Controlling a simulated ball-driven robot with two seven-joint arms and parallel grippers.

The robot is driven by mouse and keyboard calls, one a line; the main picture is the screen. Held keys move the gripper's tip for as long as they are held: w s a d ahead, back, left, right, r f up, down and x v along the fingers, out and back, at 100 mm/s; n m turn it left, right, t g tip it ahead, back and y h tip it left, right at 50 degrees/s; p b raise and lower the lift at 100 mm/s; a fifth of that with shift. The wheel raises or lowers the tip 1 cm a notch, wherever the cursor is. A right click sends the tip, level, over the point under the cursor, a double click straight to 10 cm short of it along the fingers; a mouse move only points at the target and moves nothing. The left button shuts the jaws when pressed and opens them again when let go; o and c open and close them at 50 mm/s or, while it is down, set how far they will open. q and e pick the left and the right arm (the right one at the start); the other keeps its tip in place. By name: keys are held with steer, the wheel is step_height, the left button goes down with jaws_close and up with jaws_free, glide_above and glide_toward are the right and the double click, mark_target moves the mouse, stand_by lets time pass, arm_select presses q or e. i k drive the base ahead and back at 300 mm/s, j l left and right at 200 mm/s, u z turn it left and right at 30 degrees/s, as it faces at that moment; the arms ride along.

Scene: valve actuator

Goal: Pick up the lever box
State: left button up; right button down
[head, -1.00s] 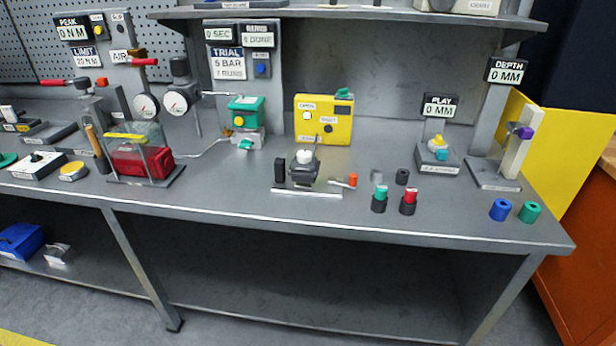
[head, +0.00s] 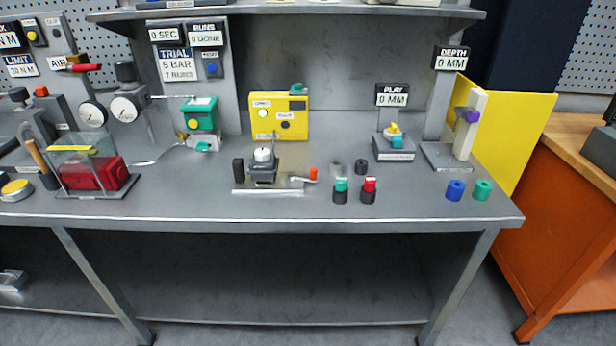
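No part carries a readable "lever box" label, so I cannot tell which thing that name means. A green box (head: 201,113) with a yellow button stands at the back of the bench, with a small teal handle (head: 205,146) at its foot. A yellow box (head: 279,117) with a lit lamp, a dark knob and a small green part on top stands right of it. A dark block with a white round top (head: 263,163) sits in a fixture in front of the yellow box, with an orange-tipped lever (head: 313,174) at its right. Neither of my grippers is in view.
The grey bench (head: 300,207) has clear room along its front edge. Small green- and red-topped cylinders (head: 341,189) stand right of the fixture. Blue and green rings (head: 456,190) lie near the right end. A red block under a clear cover (head: 95,173) is at left. An upper shelf (head: 300,14) overhangs the back.

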mark_target(260, 178)
steer(key=i+j, duration=0.2)
steer(key=i, duration=0.3)
steer(key=i+j, duration=0.2)
steer(key=i, duration=0.25)
